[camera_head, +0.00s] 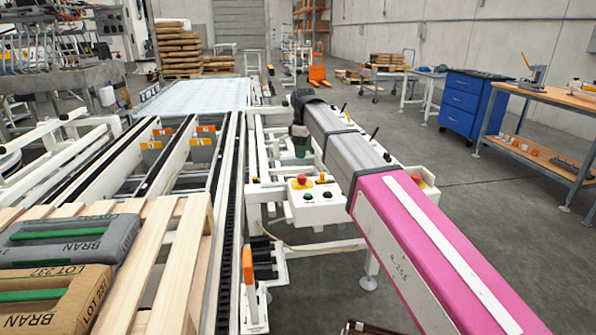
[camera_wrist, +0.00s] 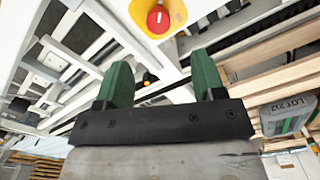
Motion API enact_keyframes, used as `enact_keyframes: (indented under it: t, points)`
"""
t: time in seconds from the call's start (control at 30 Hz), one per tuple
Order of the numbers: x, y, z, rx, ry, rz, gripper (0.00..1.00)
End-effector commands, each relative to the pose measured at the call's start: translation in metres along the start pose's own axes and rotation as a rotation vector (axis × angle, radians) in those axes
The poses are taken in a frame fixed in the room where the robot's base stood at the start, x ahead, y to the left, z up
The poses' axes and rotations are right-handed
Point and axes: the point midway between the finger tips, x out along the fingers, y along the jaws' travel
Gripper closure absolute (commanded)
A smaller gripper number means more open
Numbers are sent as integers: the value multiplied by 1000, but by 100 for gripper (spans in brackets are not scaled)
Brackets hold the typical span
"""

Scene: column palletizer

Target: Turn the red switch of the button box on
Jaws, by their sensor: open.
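The button box (camera_head: 318,208) is a white box on the conveyor's frame, in the middle of the head view. Its red switch (camera_head: 301,179) sits on a yellow plate on top, with a green and a dark button on the front. In the wrist view the red switch (camera_wrist: 158,19) shows at the top edge on its yellow plate, with a small white mark on it. My gripper (camera_head: 301,151) is beyond the box in the head view. In the wrist view my gripper (camera_wrist: 162,75) has its green fingers wide apart and empty. The switch lies apart from both fingers.
White conveyor rails (camera_head: 238,190) run beside the box on the left. A wooden pallet (camera_head: 180,250) with bran sacks (camera_head: 70,240) is at the lower left. A blue drawer cabinet (camera_head: 466,105) and a workbench (camera_head: 550,95) stand far right. The floor on the right is open.

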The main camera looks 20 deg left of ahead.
Motion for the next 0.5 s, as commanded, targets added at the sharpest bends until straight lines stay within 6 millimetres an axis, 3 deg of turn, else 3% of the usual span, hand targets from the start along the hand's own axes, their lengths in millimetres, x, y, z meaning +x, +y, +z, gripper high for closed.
enact_keyframes:
  t: [0.17, 0.5]
  points:
    - [10, -1, 0, -1, 0, 0, 37]
    - [66, -1, 0, 0, -1, -1, 37]
